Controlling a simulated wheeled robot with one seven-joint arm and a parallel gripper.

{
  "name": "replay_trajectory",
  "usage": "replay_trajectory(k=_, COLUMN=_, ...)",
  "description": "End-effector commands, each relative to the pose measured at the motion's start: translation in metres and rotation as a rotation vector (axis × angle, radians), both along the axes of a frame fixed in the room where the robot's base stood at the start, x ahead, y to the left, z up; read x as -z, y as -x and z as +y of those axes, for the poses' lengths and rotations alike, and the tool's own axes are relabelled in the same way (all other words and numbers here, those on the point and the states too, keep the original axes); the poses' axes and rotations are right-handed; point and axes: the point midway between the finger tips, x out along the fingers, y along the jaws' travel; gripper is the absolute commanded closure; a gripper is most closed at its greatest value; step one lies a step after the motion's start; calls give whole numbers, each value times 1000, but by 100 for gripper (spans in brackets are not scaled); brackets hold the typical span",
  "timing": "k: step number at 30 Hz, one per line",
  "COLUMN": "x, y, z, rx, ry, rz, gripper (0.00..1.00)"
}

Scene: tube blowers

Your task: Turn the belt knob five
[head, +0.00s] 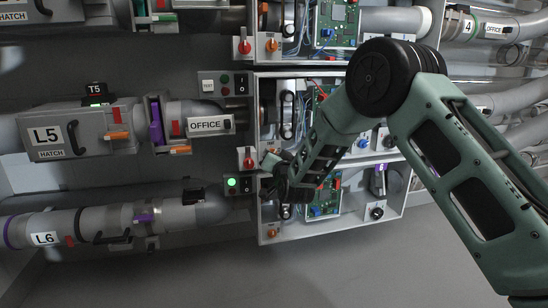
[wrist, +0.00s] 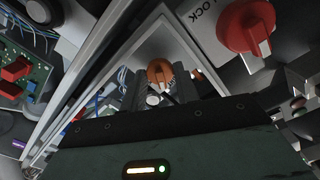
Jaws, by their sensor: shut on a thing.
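In the wrist view an orange knob (wrist: 159,72) with a paler grip bar sits on a grey panel, between the fingers of my gripper (wrist: 160,90). My gripper is shut on this knob. No number is readable on the knob, so I cannot tell its name from a label. In the head view my gripper (head: 270,168) reaches the left edge of the lower cabinet, just right of a red knob (head: 247,157), and hides the orange knob. The same red knob appears at upper right in the wrist view (wrist: 245,27), beside lettering ending in "OCK".

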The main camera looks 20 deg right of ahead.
Motion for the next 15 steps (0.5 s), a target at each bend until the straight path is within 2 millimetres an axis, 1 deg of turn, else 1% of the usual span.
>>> replay_trajectory(k=15, x=2, y=0, z=-1, rx=1, ry=-492, rz=4, gripper=92)
